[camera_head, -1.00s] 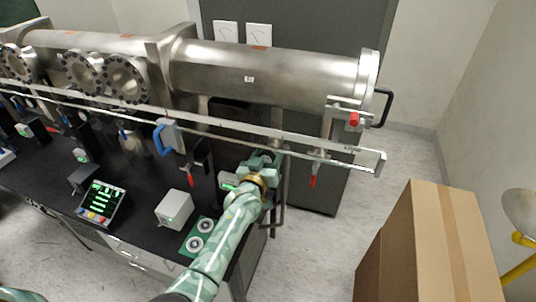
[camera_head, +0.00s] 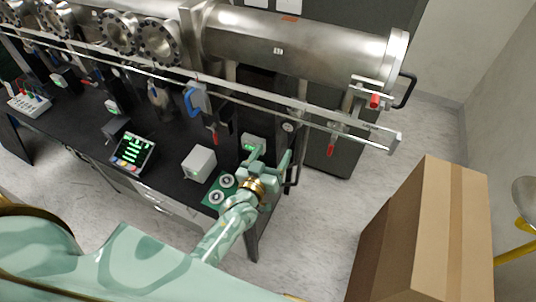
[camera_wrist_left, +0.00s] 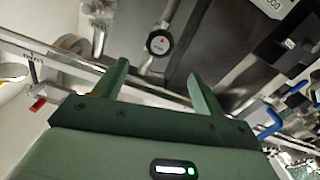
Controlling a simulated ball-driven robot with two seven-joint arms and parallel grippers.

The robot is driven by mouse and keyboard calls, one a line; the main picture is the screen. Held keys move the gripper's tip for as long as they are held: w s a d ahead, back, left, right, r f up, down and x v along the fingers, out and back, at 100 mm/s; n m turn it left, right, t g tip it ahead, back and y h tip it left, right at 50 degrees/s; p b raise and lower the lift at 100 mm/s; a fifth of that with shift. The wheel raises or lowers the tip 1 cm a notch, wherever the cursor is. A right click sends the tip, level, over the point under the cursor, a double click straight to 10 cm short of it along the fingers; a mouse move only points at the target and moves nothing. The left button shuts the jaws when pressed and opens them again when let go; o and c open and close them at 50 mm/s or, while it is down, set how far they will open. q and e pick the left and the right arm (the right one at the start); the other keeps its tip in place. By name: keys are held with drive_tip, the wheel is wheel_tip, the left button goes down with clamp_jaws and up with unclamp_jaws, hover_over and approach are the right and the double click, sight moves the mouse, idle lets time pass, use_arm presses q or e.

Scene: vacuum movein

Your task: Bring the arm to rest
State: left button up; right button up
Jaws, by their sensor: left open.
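My left arm comes in from the lower left in the head view, patterned in pale green. My left gripper (camera_head: 270,157) is at the right end of the black bench (camera_head: 92,150), its fingers apart with nothing between them. In the left wrist view the two green fingers of my left gripper (camera_wrist_left: 163,84) stand wide apart, pointing toward a round gauge (camera_wrist_left: 159,42) and metal pipework, and they hold nothing. My right gripper is not in view.
A long steel vacuum chamber (camera_head: 300,45) and a metal rail (camera_head: 345,126) run above the bench. A white box (camera_head: 199,163) and a display unit (camera_head: 132,152) stand on it. A tall cardboard box (camera_head: 425,235) is at the right. Floor between is clear.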

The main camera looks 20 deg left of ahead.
use_arm(q)
drive_tip(key=shift+s+f, duration=0.1)
drive_tip(key=shift+s, duration=1.1)
drive_tip(key=s+f+m+g+b, duration=0.1)
drive_tip(key=s+f+g+b, duration=0.25)
drive_tip(key=f, duration=0.75)
drive_tip(key=s+d+f+m+g+h+b, duration=0.15)
drive_tip(key=s+f, duration=0.35)
drive_tip(key=f, duration=0.5)
drive_tip(key=s+f+m+g+y+b, duration=0.1)
drive_tip(key=s+f+g+b, duration=0.35)
drive_tip(key=f, duration=0.65)
drive_tip(key=s+a+f+g+b, duration=0.2)
drive_tip(key=s+f+b, duration=0.5)
drive_tip(key=s+f, duration=0.3)
drive_tip(key=s+a+f+m+g+b, duration=0.1)
drive_tip(key=s+a+f+g+b, duration=0.2)
drive_tip(key=s+f+b, duration=0.4)
drive_tip(key=s+a+f+m+g+y+b, duration=0.1)
drive_tip(key=s+a+f+g+b, duration=0.1)
drive_tip(key=s+f+b, duration=0.5)
drive_tip(key=s+a+f, duration=0.1)
drive_tip(key=s+f, duration=0.5)
drive_tip(key=f, duration=0.5)
drive_tip(key=shift+a+f+g+b, duration=0.25)
drive_tip(key=shift+f+g+b, duration=0.05)
drive_tip(key=shift+g, duration=0.05)
